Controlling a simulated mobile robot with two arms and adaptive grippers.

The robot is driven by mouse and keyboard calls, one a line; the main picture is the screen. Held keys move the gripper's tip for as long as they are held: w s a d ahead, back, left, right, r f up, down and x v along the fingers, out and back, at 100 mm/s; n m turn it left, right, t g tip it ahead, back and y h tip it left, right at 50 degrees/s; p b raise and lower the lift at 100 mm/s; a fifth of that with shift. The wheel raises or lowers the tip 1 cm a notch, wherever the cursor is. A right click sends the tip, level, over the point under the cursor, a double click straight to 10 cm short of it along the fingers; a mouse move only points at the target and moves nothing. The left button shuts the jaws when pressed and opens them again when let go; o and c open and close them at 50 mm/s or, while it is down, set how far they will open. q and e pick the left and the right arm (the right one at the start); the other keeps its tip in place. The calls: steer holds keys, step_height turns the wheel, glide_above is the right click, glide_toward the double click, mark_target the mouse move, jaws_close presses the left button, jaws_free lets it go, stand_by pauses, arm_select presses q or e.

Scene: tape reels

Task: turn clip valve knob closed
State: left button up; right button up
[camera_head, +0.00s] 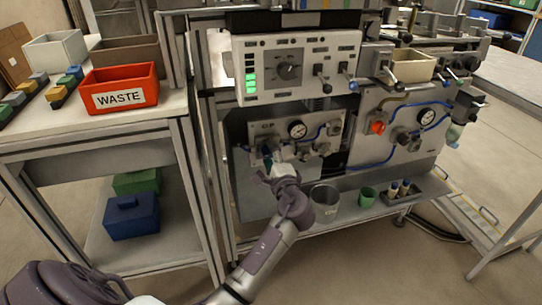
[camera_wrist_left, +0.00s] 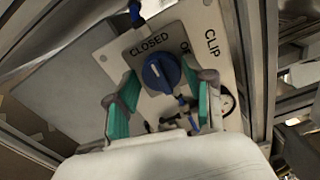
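The blue clip valve knob (camera_wrist_left: 161,73) sits on a pale plate (camera_wrist_left: 212,75) lettered CLOSED, CLIP and a partly covered word starting with O. A white mark on the knob points toward the upper left, on the side of CLOSED. My left gripper (camera_wrist_left: 160,88) is open, with one teal finger on each side of the knob; I cannot tell whether they touch it. In the head view my left gripper (camera_head: 272,170) is in front of the lower left panel (camera_head: 318,128) and hides most of the knob there. My right gripper is not in view.
A control box (camera_head: 345,62) overhangs the panel. A gauge (camera_head: 297,129) and blue tubing are close to the gripper. The panel to the right has a red knob (camera_head: 378,127). A clear beaker (camera_head: 325,198) and green cup (camera_head: 367,197) stand on the shelf below.

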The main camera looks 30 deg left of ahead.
arm_select(q)
steer(key=shift+o, duration=0.6)
steer(key=v, duration=1.2)
